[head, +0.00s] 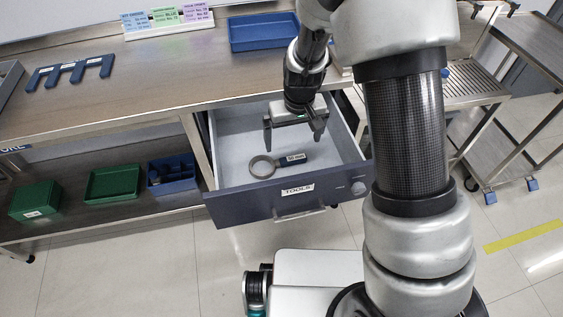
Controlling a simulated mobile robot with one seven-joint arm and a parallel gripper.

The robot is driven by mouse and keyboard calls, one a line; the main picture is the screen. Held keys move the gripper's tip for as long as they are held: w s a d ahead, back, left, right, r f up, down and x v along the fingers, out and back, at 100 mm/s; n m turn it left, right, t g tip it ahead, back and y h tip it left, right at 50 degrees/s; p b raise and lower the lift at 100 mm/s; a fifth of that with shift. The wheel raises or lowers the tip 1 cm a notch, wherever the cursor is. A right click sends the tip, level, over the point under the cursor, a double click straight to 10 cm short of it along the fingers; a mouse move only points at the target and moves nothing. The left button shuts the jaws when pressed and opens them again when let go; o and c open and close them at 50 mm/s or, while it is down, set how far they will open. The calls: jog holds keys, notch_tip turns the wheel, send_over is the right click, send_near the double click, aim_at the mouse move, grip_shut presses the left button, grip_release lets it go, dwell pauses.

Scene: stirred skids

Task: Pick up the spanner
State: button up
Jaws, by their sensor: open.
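The spanner (263,167) lies flat on the floor of an open drawer (240,206) labelled TOOLS. It has a grey ring end at the left and a dark handle with a white label reading what looks like 50 mm at the right. My gripper (294,147) points down over the drawer, above and slightly behind the spanner. Its two fingers are apart with nothing between them. The gap between the fingertips and the spanner is hard to judge from this view.
The drawer's walls surround the spanner, and the workbench (130,95) edge is behind. A blue tray (263,46) and a blue slotted rack (70,72) sit on the bench. Green bins (113,185) stand on the lower shelf at left. A trolley (475,85) stands at right.

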aim_at(290, 158)
jog(key=f, duration=0.3)
jog(key=w+f+b, duration=0.1)
jog(key=f, duration=0.2)
jog(key=f+b, duration=0.1)
jog(key=f, duration=0.3)
jog(key=shift+w+a, duration=0.35)
jog(key=shift+a, duration=0.05)
jog(key=c, duration=1)
